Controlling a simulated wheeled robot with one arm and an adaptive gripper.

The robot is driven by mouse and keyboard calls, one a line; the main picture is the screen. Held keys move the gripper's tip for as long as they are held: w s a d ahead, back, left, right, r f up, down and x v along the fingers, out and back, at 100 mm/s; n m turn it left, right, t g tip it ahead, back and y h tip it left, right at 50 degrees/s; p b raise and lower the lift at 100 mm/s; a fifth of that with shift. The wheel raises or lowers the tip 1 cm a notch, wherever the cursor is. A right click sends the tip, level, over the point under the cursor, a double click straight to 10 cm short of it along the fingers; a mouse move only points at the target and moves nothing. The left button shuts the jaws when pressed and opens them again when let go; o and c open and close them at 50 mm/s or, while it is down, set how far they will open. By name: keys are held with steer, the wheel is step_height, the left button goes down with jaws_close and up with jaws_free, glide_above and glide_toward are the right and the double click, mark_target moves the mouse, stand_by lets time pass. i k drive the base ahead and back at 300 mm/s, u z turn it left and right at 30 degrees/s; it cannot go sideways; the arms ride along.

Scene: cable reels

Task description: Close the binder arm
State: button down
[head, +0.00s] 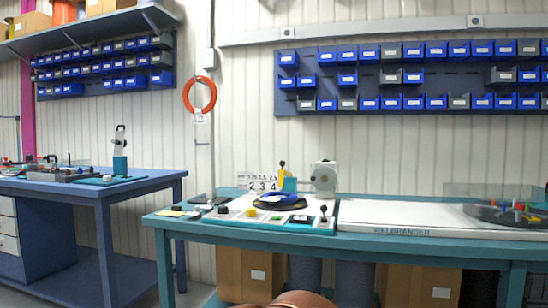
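A small machine with a white base panel (238,219) stands on the teal bench (185,222). A dark blue coil or ring (279,202) lies on it. Behind the coil a yellow upright piece (281,177) with a black knob rises beside a teal block (290,185); it may be the binder arm, standing up rather than lying over the coil. A short black-knobbed lever (323,213) stands at the panel's right front. A grey-white housing with a round hub (323,178) stands behind. My gripper is not in view.
A white board (400,215) and a dark round turntable (505,215) with coloured pegs fill the bench's right side. A blue bench (150,185) stands at left. Cardboard boxes (251,273) sit below. A copper-brown rounded object (300,299) shows at the bottom edge.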

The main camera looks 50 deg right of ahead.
mark_target(282, 173)
steer(key=u, duration=0.1)
steer(key=i, duration=0.9)
steer(key=z, duration=0.8)
steer(key=i, duration=0.75)
steer(key=z, duration=0.75)
